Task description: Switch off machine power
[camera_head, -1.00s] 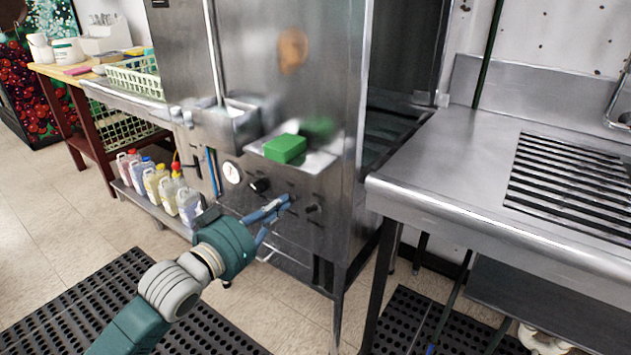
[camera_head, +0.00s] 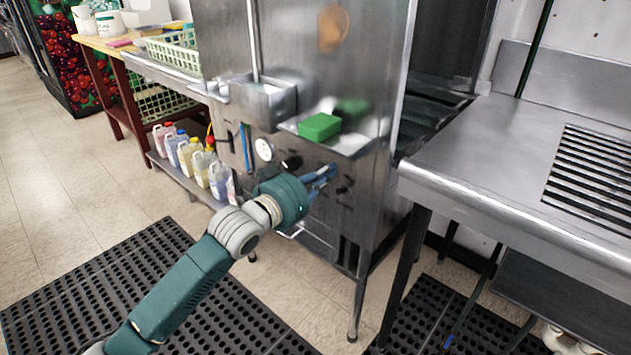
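The steel dish machine (camera_head: 300,105) stands in the middle of the view. Its lower front panel carries a round white gauge (camera_head: 264,149), a dark knob (camera_head: 291,161) and another dark knob (camera_head: 343,190) further right. My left gripper (camera_head: 328,172) is at this panel, between the two dark knobs. Its blue fingers point at the panel and partly cover it. I cannot tell whether the fingers touch a control or whether they are open or shut. Any control behind the fingers is hidden. My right gripper is out of view.
A green block (camera_head: 319,127) lies on a small ledge above the panel. A steel counter (camera_head: 480,160) with a slotted drain stands close on the right. Several jugs (camera_head: 205,165) stand on a low shelf at left. Black mats (camera_head: 150,290) cover part of the floor.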

